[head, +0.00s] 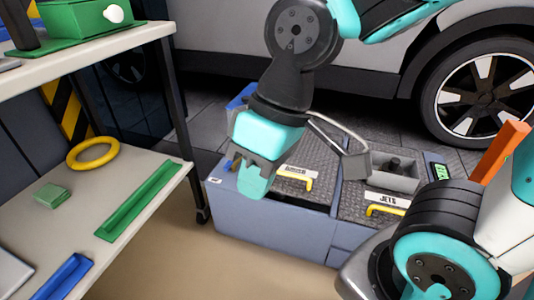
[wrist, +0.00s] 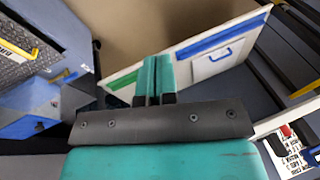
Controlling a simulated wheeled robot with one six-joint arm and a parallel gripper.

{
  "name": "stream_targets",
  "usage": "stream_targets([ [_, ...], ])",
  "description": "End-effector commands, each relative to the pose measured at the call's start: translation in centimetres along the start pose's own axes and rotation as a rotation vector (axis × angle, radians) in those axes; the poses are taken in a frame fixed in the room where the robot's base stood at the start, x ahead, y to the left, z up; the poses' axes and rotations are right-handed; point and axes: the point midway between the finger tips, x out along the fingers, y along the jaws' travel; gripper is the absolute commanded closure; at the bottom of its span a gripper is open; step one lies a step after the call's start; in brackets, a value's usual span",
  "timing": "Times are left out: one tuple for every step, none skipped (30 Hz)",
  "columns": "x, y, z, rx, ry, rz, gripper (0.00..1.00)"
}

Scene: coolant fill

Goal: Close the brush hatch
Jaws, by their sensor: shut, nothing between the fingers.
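A blue-grey cabinet (head: 265,226) stands on the floor in the head view. The brush hatch (head: 318,184) is a tread-plate panel on its left part, with a yellow handle (head: 296,182) and a small label I cannot read clearly. A dark strip shows along the panel's front side; I cannot tell whether the panel sits flush. My gripper (head: 254,184) hangs over the hatch's left side, hiding part of it. Its teal fingers are together and empty, also in the wrist view (wrist: 153,78). A tread plate with a yellow handle shows at the wrist view's left (wrist: 20,62).
A second hatch (head: 352,205) marked JETS, with a yellow handle, is to the right. A grey bin (head: 405,180) and a green display stand behind it. A shelf rack (head: 110,190) with a yellow ring and trays is at left. A car is behind.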

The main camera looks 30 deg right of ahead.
Motion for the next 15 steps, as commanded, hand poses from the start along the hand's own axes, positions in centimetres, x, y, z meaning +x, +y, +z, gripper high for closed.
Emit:
stream_targets([
  [-0.2,1.2,-1.4,0.068,-0.001,0.015,1.0],
  [-0.2,2.3,-2.4,0.122,0.001,0.028,1.0],
  [-0.2,4.1,-3.8,0.206,0.005,0.049,1.0],
  [-0.1,5.6,-5.0,0.277,0.009,0.066,1.0],
  [0.0,7.4,-6.1,0.352,0.013,0.086,1.0],
  [0.3,10.0,-7.4,0.459,0.021,0.115,1.0],
  [0.6,12.1,-8.3,0.542,0.027,0.138,1.0],
  [0.9,14.3,-9.1,0.624,0.035,0.162,1.0],
  [1.4,17.2,-9.9,0.728,0.045,0.193,1.0],
  [1.9,19.4,-10.3,0.806,0.052,0.217,1.0],
  [2.3,21.6,-10.6,0.879,0.06,0.24,1.0],
  [3.0,24.3,-10.8,0.97,0.07,0.27,1.0],
  [3.5,26.2,-10.8,1.034,0.078,0.292,1.0],
  [4.0,28.0,-10.7,1.093,0.086,0.313,1.0],
  [4.7,30.1,-10.4,1.164,0.094,0.338,1.0],
])
